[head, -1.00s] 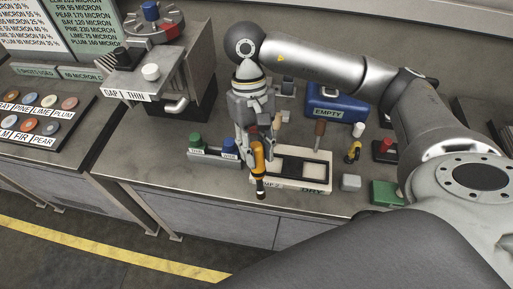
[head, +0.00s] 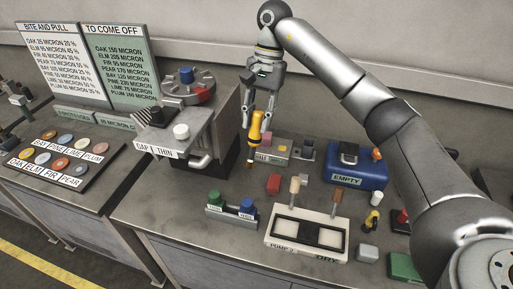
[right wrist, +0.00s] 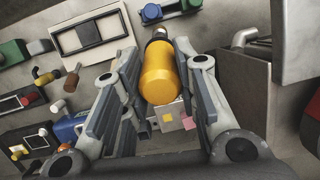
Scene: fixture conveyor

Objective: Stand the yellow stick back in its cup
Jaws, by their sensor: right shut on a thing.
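The yellow stick (head: 255,127) has a dark lower end and hangs nearly upright from my right gripper (head: 258,118). The gripper is shut on its yellow part and holds it above the back of the bench, right of the grey machine. In the right wrist view the stick's rounded yellow end (right wrist: 164,78) lies between the two fingers (right wrist: 158,58), with its dark end pointing away. I cannot make out for certain which thing is its cup. My left gripper is not in view.
A grey machine (head: 168,142) with a round top stands left of the stick. A low block with coloured squares (head: 271,151) is behind it. A blue "EMPTY" case (head: 352,178), white tray (head: 278,252) and green and blue knobs (head: 231,206) stand nearby. Bare bench lies front left.

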